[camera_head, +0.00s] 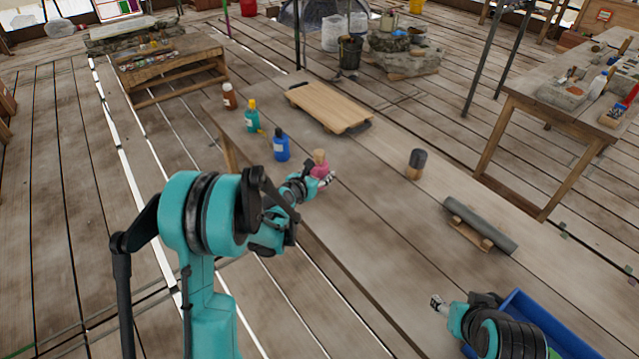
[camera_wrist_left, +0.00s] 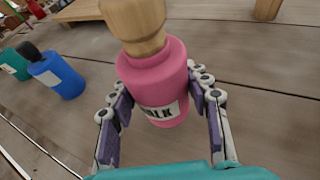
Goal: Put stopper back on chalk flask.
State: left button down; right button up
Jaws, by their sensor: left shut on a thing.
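The pink chalk flask (camera_head: 320,171) is upright at the table's near left edge, its white label partly readable in the left wrist view (camera_wrist_left: 165,85). A tan wooden stopper (camera_wrist_left: 135,22) sits on top of the flask's neck, its upper end cut off by that view; in the head view the stopper (camera_head: 319,156) also shows above the pink body. My left gripper (camera_head: 322,179) is shut on the flask's body, one finger on each side. Whether the flask's base touches the table is hard to tell. My right gripper (camera_head: 438,303) is low at the right, away from the flask, too small to read.
A blue bottle (camera_head: 281,146), a teal bottle (camera_head: 251,118) and a brown bottle (camera_head: 229,97) stand left of the flask. A wooden board (camera_head: 329,106) lies behind. A dark-topped cylinder (camera_head: 417,160) and a grey roller (camera_head: 480,226) are to the right. A blue bin (camera_head: 545,322) is at lower right.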

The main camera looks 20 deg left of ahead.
pick_arm(q)
notch_tip(320, 180, down, 4)
jog(key=shift+b, duration=1.05)
jog(key=shift+r, duration=0.1)
jog(key=c, duration=0.7)
grip_release()
jog(key=shift+c, duration=0.2)
